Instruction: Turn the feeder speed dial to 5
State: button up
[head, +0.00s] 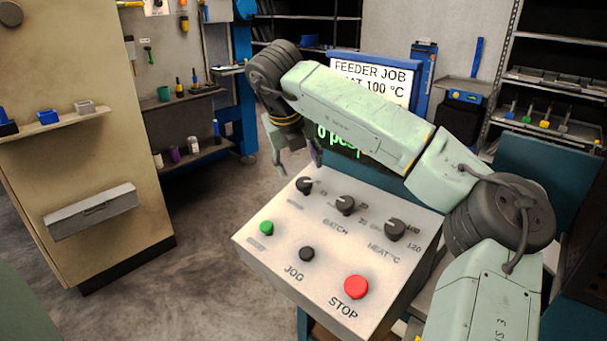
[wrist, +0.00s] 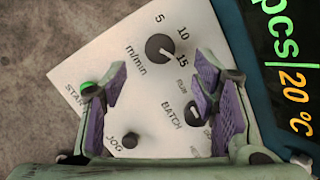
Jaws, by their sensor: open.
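The feeder speed dial (wrist: 161,47) is a round black knob marked m/min, with 5, 10 and 15 around it. A light mark on it seems to point toward the 15 side, but it is small. In the head view this dial (head: 304,186) is the leftmost of the three knobs on the white sloped panel (head: 262,250). My gripper (head: 297,158) hangs above the panel's far left corner, near the dial. In the wrist view the purple-padded fingers (wrist: 158,85) are spread apart and empty, with the dial beyond their tips, not between them.
The BATCH dial (head: 345,205) and HEAT dial (head: 395,229) stand to the right. A green START button (head: 266,228), black JOG button (head: 307,254) and red STOP button (head: 356,287) sit nearer. A screen (head: 372,84) reading FEEDER JOB stands behind, partly hidden by my arm.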

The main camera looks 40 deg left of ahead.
aim_at(303, 182)
jog(key=p+x, duration=0.1)
jog(key=x, duration=0.6)
jog(key=shift+w+f+p, duration=0.1)
jog(key=shift+f+p, duration=0.2)
jog(key=shift+p, duration=0.05)
jog(key=shift+c, duration=0.4)
jog(key=c, duration=1.1)
